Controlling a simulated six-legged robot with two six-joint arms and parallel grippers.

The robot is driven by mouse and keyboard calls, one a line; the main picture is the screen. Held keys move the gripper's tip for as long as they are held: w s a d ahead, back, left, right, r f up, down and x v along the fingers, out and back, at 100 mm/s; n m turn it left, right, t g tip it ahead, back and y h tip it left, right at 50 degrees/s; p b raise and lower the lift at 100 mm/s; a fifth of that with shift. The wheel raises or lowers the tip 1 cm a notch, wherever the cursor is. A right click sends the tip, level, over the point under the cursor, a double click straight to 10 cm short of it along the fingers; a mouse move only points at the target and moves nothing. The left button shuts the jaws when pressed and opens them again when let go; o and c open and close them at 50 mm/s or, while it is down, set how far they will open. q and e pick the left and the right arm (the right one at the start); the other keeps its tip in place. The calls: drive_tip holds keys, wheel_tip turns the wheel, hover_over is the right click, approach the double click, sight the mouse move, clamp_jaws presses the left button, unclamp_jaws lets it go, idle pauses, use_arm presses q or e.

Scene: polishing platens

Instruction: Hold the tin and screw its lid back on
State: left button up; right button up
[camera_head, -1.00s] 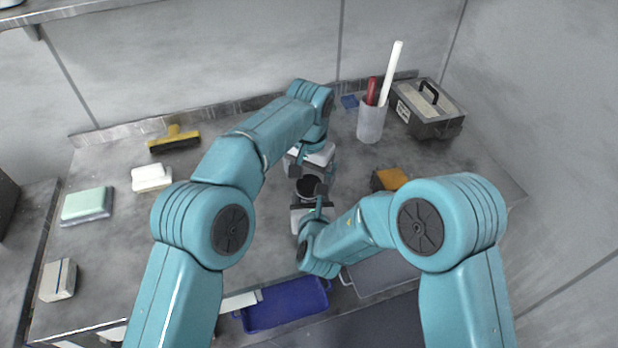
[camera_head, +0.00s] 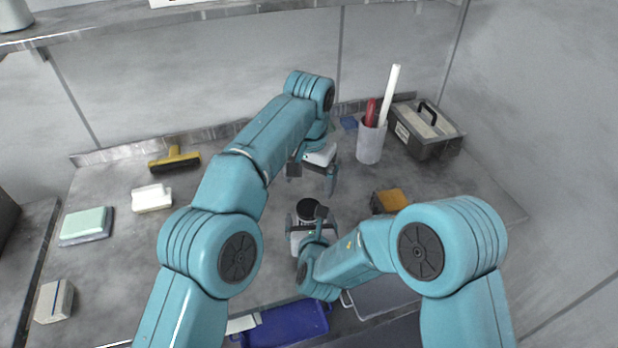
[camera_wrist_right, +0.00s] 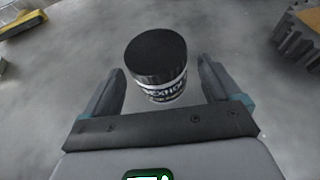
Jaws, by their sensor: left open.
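The tin (camera_head: 305,218) stands upright on the bench with the black lid (camera_head: 307,205) on top. In the right wrist view the black lid (camera_wrist_right: 156,54) covers the top of the tin (camera_wrist_right: 166,92), whose label band shows; I cannot tell how tightly it sits. My right gripper (camera_wrist_right: 160,68) is open, with one finger on each side of the tin and gaps showing. In the head view, my right gripper (camera_head: 306,217) is low around the tin. My left gripper (camera_head: 312,175) is open and empty, behind and above the tin, apart from the lid.
A cup (camera_head: 370,143) with a red and a white rod and a grey toolbox (camera_head: 427,128) stand at the back right. An orange-topped block (camera_head: 389,201) is right of the tin. A blue tray (camera_head: 288,325) lies at the front.

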use_arm(q)
drive_tip(key=shift+f+b, duration=0.55)
use_arm(e)
drive_tip(key=v, duration=1.6)
drive_tip(key=shift+s, duration=0.2)
drive_tip(key=shift+d, duration=0.15)
